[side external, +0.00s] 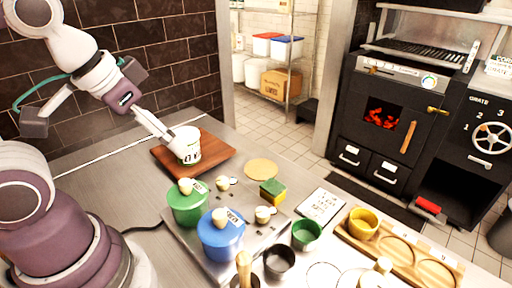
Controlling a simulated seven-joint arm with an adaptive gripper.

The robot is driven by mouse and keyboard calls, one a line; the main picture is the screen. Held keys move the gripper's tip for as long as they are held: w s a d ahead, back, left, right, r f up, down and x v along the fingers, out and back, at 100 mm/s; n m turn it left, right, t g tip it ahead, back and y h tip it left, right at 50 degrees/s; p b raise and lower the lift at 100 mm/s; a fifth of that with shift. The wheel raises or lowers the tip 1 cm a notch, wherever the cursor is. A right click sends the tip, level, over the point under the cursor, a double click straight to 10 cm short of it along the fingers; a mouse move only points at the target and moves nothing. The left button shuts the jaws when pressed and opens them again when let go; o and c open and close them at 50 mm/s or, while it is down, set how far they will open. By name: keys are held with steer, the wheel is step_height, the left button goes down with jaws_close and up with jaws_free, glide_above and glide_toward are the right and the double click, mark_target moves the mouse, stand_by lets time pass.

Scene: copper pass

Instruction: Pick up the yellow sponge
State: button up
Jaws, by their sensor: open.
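The yellow sponge (273,187) has a green layer and lies on the metal counter, near the middle of the side external view. My gripper (168,136) is up and to the left of the sponge, clearly apart from it. It is open, and its fingertips appear close to a white tub (188,153) on a wooden board. I cannot tell whether they touch the tub. Nothing covers the sponge.
The wooden board (219,149) lies behind the sponge. A round tan disc (261,169) is just beyond it. A green pot (187,209), a blue pot (221,242) and a green cup (306,236) stand nearby. A yellow bowl (363,225) is further right.

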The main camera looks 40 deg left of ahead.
steer(key=g, duration=0.1)
glide_toward(272, 187)
steer(key=w, duration=0.1)
steer(key=x, duration=1)
steer(key=shift+s+f, duration=0.25)
steer(key=shift+f, duration=0.3)
steer(key=c, duration=1)
steer(key=shift+r, duration=0.1)
